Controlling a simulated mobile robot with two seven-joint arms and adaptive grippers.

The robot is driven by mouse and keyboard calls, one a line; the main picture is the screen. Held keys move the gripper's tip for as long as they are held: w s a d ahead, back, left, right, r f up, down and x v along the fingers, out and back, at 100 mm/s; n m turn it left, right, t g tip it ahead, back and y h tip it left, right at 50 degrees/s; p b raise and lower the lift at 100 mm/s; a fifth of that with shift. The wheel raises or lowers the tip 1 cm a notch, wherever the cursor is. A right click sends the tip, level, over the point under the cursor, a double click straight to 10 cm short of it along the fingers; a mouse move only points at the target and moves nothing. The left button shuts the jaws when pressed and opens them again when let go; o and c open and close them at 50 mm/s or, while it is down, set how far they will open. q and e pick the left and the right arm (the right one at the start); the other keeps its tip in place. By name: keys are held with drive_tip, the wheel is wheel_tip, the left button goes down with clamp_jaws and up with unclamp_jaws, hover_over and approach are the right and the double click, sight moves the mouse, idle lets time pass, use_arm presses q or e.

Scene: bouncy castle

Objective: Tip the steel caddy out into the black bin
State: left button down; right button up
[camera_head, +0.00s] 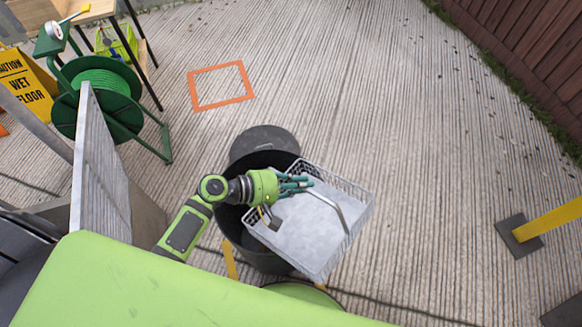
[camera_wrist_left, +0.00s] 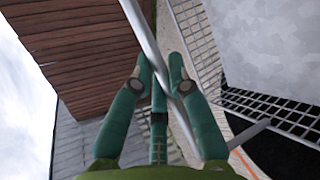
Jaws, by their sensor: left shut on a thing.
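The steel caddy (camera_head: 302,238), a grey tray with mesh sides and a bar handle (camera_head: 328,204), hangs over the right part of the black bin (camera_head: 262,256). It looks tilted. My left gripper (camera_head: 298,185) is shut on the handle. In the left wrist view the bar runs between the fingers (camera_wrist_left: 160,80), with a mesh wall and pale panel of the caddy (camera_wrist_left: 275,40) at the right. A small dark and yellowish item shows at the caddy's left edge; I cannot tell what it is. The bin's dark inside is partly hidden by the caddy and arm.
The bin's round dark lid (camera_head: 265,139) stands behind its opening. A green hose reel (camera_head: 98,95), a yellow wet-floor sign (camera_head: 25,85) and a wooden table (camera_head: 70,12) are at the upper left. An orange square (camera_head: 222,86) marks clear ground. A yellow post (camera_head: 550,220) is at right.

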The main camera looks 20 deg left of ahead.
sight(312, 191)
use_arm(q)
drive_tip(key=d+y+p, duration=0.1)
drive_tip(key=p, duration=0.1)
drive_tip(key=s+d+m+p, duration=0.1)
drive_tip(key=d+p, duration=0.1)
drive_tip(key=p, duration=0.1)
drive_tip(key=shift+s+d+m+y, duration=0.1)
drive_tip(key=shift+s+m+y, duration=0.05)
drive_tip(key=shift+m+y, duration=0.2)
drive_tip(key=shift+r+p, duration=1.05)
